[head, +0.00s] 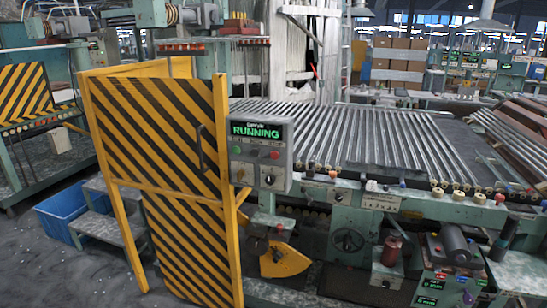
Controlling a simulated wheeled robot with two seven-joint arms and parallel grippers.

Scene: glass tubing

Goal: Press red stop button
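A grey control box (238,158) is mounted at the right edge of the yellow-and-black striped gate. Its screen (258,130) reads "RUNNING" in green letters. A dark knob (269,180) is lower on the box. Nothing covers the red button. Neither of my grippers is in view.
The striped gate (165,130) with its yellow frame stands left of the box. A machine bed with glass tubes (375,135) lies to the right. A blue bin (62,222) and grey steps (105,227) are at lower left. Some floor (60,275) is clear at front left.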

